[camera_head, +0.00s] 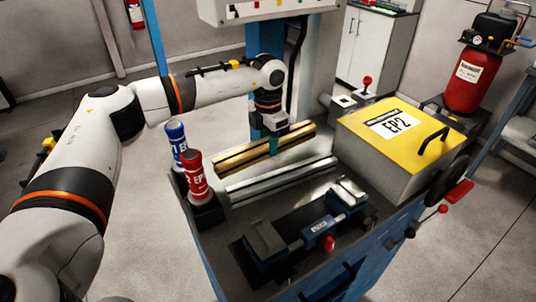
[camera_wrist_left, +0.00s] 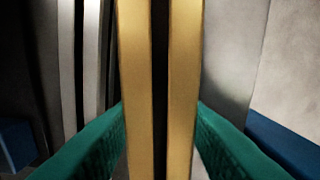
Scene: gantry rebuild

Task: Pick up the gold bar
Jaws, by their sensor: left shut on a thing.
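The gold bar (camera_head: 250,155) is a long, grooved profile in the head view, lying slantwise above the back part of the blue workbench. My left gripper (camera_head: 273,145) comes down on it from above, near its middle, and is shut on it. In the left wrist view the gold bar (camera_wrist_left: 133,80) runs upright through the picture with a dark slot along it. The green fingertips of my left gripper (camera_wrist_left: 160,140) press on both its sides. I cannot tell whether the bar touches the surface below. My right gripper is not in view.
A silver bar (camera_head: 280,182) lies in front of the gold one. A vise (camera_head: 318,228) stands nearer the front. Red and blue cans (camera_head: 195,178) stand at the left. A yellow-topped box (camera_head: 400,132) stands at the right, with a red tank (camera_head: 468,80) behind it.

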